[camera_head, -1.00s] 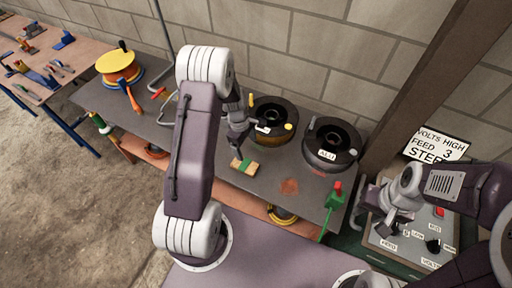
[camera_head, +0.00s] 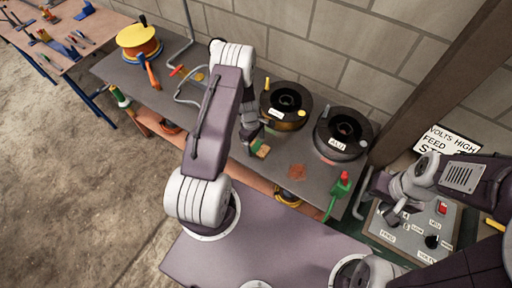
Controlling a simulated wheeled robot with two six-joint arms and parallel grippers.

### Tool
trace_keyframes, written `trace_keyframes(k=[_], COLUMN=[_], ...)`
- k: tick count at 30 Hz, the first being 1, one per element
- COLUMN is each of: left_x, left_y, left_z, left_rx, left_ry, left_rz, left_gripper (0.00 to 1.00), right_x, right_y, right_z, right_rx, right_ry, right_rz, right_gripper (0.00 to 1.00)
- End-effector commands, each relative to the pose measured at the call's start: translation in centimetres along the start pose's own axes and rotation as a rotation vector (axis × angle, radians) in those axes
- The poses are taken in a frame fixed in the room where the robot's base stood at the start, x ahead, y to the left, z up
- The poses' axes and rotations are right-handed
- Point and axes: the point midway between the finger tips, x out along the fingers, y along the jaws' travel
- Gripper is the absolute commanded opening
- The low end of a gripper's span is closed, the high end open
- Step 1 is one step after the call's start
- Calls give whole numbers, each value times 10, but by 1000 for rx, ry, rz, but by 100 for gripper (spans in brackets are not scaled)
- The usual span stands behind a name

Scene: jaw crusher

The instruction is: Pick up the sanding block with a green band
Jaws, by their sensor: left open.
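The sanding block with a green band (camera_head: 261,151) lies on the grey workbench, in front of the left black reel. Its tan and green parts show beside my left gripper, which hides part of it. My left gripper (camera_head: 252,140) is open and points down, right at or just above the block; I cannot tell whether it touches it. My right gripper (camera_head: 388,212) is at the right, over the control panel; its fingers are too small to tell open from shut.
Two black reels (camera_head: 343,134) stand at the back of the bench (camera_head: 322,178). A green tool with a red top (camera_head: 340,185) is at the front right edge. A yellow and orange reel (camera_head: 139,40) stands at the left. A labelled control panel (camera_head: 420,226) is at the right.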

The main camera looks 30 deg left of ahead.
Motion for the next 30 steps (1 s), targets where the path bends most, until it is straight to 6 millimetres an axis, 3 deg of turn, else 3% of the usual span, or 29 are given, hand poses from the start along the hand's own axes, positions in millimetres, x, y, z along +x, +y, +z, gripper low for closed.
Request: trace_keyframes(k=[4,11,15,18,26,30], left_x=[16,18,18,18,16,5], left_y=[0,0,0,0,1,1], left_z=[0,0,0,0,0,2], left_rx=[1,1,1,1,1,1], left_ry=[0,0,0,0,0,0], left_rz=[0,1,1,1,1,3], left_gripper=[82,79,40,16,16,16], right_x=[-2,-2,-2,-2,-1,1], right_y=[0,0,0,0,0,0], right_z=[0,0,0,0,0,0], right_rx=[0,0,0,0,0,0], right_ry=[0,0,0,0,0,0], right_rz=[0,0,0,0,0,0], right_gripper=[36,36,36,36,36,36])
